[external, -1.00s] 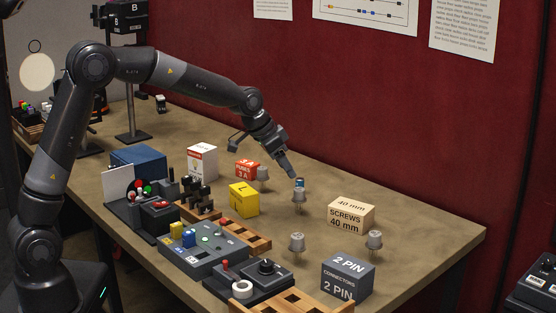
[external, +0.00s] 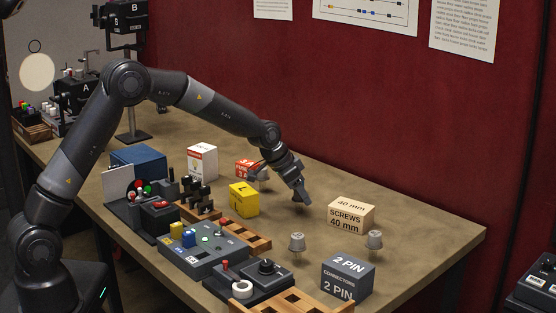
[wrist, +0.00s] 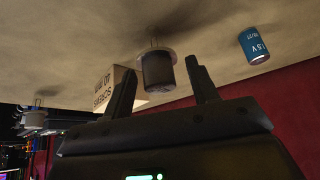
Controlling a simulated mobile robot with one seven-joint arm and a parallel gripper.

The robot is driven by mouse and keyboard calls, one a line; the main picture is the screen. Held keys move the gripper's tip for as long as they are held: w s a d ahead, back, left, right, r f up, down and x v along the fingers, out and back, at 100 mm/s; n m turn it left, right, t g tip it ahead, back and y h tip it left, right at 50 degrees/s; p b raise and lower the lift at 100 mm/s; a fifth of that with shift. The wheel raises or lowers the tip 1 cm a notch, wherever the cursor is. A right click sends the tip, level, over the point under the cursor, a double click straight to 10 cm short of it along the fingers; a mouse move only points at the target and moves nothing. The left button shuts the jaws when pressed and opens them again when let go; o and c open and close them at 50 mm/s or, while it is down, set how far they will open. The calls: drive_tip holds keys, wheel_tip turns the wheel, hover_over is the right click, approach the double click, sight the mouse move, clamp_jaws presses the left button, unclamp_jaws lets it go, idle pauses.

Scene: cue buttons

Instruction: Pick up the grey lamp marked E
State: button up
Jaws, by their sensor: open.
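A grey lamp (wrist: 157,70) with a pale rim and thin wire legs shows in the wrist view, framed between the two fingers. No letter can be read on it. My gripper (external: 302,198) is open, low over the table in the external view, and hides the spot where a lamp stood. In the wrist view the fingers stand on either side of the lamp; I cannot tell how far apart in depth they are. Other grey lamps stand at the front (external: 297,241), at the right (external: 375,240), and partly behind my gripper (external: 262,174). Their letters are unreadable.
A blue 1.5 V battery (wrist: 255,46) lies near the lamp in the wrist view. A screws box (external: 351,215) stands right of my gripper, a yellow box (external: 243,200) left, a 2 PIN box (external: 347,278) in front. A button panel (external: 203,248) lies at the front left.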

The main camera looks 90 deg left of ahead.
drive_tip(key=shift+x, duration=0.8)
drive_tip(key=shift+r, duration=0.1)
drive_tip(key=c, duration=0.9)
drive_tip(key=shift+o, duration=0.2)
drive_tip(key=shift+r, duration=0.1)
